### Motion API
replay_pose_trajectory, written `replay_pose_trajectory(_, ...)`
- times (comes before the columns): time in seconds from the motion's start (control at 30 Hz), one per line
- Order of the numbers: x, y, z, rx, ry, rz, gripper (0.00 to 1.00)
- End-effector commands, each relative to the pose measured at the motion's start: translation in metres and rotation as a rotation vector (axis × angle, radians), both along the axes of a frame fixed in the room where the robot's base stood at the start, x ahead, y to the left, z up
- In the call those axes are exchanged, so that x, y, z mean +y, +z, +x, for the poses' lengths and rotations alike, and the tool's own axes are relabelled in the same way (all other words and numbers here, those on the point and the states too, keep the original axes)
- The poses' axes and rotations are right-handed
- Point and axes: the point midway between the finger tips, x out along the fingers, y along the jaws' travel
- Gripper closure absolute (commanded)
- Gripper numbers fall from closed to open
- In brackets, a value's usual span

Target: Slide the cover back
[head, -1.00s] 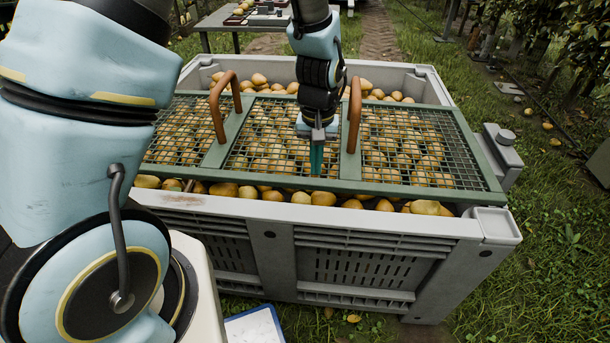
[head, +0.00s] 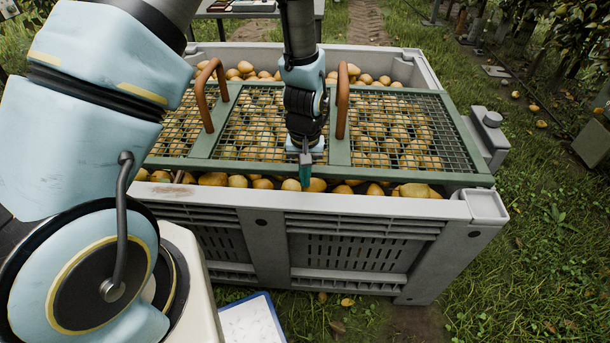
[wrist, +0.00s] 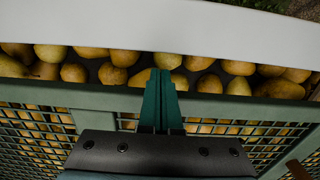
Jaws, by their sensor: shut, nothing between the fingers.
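The cover is a green frame with wire mesh panels (head: 400,172), lying flat across the pear crate (head: 275,207). Two brown arched handles stand on it, a left one (head: 203,95) and a right one (head: 342,102). My gripper (head: 305,184) is shut and empty, pointing down at the cover's near edge, nearer than the handles. In the wrist view, the teal fingertips (wrist: 160,76) overlap the cover's frame bar (wrist: 230,107) and the strip of bare pears (wrist: 205,73). I cannot tell whether the fingers touch the bar.
Pears show uncovered along the crate's near side and at its far end (head: 375,78). A grey block (head: 487,125) sits by the crate's right side. A table (head: 250,14) stands behind. A clipboard (head: 250,320) lies below the crate's front. Grass lies right of it.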

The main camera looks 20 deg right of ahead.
Motion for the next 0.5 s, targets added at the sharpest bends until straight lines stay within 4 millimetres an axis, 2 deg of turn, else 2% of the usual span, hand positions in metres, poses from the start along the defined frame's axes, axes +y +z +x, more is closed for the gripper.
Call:
replay_pose_trajectory(0.17,-0.012,0.001,0.021,-0.004,0.002,-0.003,1.00)
replay_pose_trajectory(0.5,-0.056,-0.001,0.104,-0.006,0.003,-0.003,1.00)
